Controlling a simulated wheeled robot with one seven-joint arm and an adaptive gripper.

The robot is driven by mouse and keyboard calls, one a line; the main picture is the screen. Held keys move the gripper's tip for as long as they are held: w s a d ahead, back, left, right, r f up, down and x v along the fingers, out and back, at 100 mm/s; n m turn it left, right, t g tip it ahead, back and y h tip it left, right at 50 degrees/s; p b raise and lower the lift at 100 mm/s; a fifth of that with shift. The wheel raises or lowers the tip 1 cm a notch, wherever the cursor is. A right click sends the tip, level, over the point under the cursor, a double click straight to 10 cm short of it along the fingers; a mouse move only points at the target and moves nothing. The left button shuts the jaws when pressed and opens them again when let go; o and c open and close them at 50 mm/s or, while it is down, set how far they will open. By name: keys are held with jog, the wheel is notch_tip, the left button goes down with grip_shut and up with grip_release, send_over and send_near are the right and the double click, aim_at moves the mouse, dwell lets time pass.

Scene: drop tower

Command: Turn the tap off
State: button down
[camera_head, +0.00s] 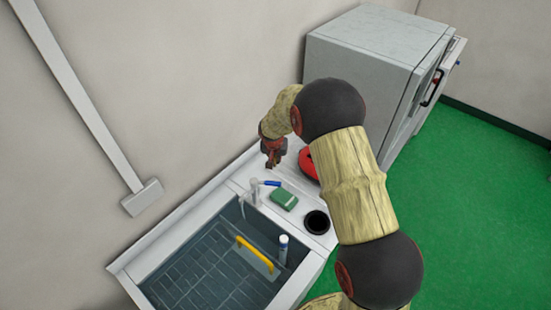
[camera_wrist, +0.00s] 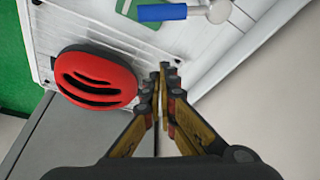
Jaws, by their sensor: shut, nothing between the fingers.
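The tap (camera_head: 254,190) stands at the sink's back edge, with a blue lever (camera_head: 270,183) pointing right in the head view. In the wrist view the blue lever (camera_wrist: 162,12) lies at the top, joined to the round metal tap top (camera_wrist: 218,11). My gripper (camera_head: 271,164) is above the counter, behind and to the right of the tap, apart from the lever. In the wrist view my gripper (camera_wrist: 164,68) has its fingertips together with nothing between them. Whether water is running cannot be told.
The sink (camera_head: 190,275) holds a yellow-handled tool (camera_head: 255,255) and a white bottle (camera_head: 283,248). A green sponge (camera_head: 284,200), a black cup (camera_head: 317,222) and a red slotted object (camera_wrist: 97,75) are on the counter. A grey cabinet (camera_head: 365,50) stands beyond; the wall is behind.

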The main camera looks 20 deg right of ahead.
aim_at(275, 185)
notch_tip(275, 185, down, 6)
jog(key=s+p, duration=0.1)
jog(key=s, duration=0.1)
jog(key=shift+a+p, duration=0.3)
jog(key=shift+a, duration=0.15)
jog(key=shift+s+a+f+m+b, duration=0.15)
jog(key=shift+s+m+b, duration=0.45)
jog(key=shift+b, duration=2.15)
jog(key=m+b, duration=0.1)
jog(key=b, duration=0.2)
jog(key=s+m+h+b, duration=0.1)
jog(key=b, duration=0.1)
jog(key=shift+s+a+f+g+b, duration=0.1)
jog(key=shift+a+f+g+b, duration=0.05)
jog(key=shift+a+g+b, duration=0.2)
jog(key=s+m+b, duration=0.1)
jog(key=b, duration=0.1)
jog(key=shift+a+b, duration=0.1)
jog(key=shift+b, duration=0.25)
jog(key=shift+s+a+r+b, duration=0.25)
jog(key=shift+s+b, duration=0.2)
jog(key=shift+b, duration=0.4)
jog(key=shift+s, duration=0.1)
